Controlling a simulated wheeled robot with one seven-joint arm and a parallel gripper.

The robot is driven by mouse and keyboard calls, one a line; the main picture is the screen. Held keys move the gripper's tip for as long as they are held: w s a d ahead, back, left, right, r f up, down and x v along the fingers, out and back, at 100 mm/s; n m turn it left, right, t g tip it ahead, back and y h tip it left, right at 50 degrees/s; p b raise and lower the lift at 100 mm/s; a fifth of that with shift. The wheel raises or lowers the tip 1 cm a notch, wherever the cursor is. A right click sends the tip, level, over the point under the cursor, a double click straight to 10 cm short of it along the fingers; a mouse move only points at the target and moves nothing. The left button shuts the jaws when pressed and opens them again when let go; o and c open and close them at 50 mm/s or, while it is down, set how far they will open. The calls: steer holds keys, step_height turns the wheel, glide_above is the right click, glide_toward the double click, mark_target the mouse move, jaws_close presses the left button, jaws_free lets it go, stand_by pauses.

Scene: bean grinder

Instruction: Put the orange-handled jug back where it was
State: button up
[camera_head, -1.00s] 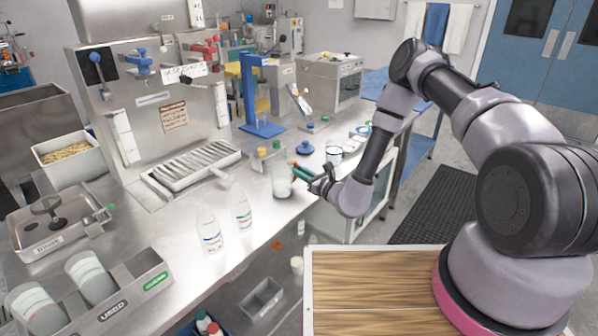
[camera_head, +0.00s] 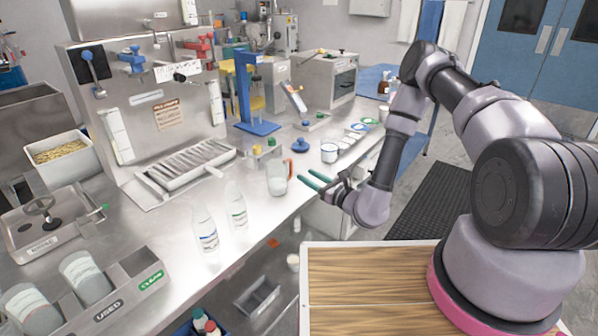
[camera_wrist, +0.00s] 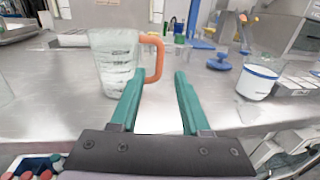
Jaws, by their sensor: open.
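The orange-handled jug (camera_head: 277,180) is a clear jug standing upright on the steel counter, with its orange handle towards my gripper. It also shows in the wrist view (camera_wrist: 116,62), left of centre, with the handle above my left fingertip. My gripper (camera_head: 311,181) has green fingers and is open and empty. It is to the right of the jug in the head view, and a gap shows between the fingertips and the handle there.
Two clear bottles (camera_head: 205,228) stand left of the jug near the counter's front edge. A white cup with a blue band (camera_wrist: 257,80) and a blue knobbed piece (camera_head: 301,145) are behind to the right. A slotted steel tray (camera_head: 190,165) lies further left.

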steer(key=v, duration=0.5)
steer(key=a+r+n+g+y, duration=0.3)
steer(key=r+n+g+y, duration=0.4)
steer(key=r, duration=0.9)
steer(key=s+r+n+g+h, duration=0.3)
steer(key=s+r+n+g, duration=0.55)
steer(key=r+n, duration=0.2)
steer(key=s+d+r+n+t+h, duration=0.2)
steer(key=s+d+r+t+h, duration=0.2)
steer(key=d+r+h, duration=0.3)
steer(key=s+d+r+n+t+h, duration=0.3)
steer(key=s+d+r+t+h, duration=0.2)
steer(key=d+r, duration=0.5)
steer(key=s+d+h, duration=0.2)
steer(key=d, duration=0.2)
steer(key=shift+r+n, duration=0.35)
steer(key=shift+r, duration=0.05)
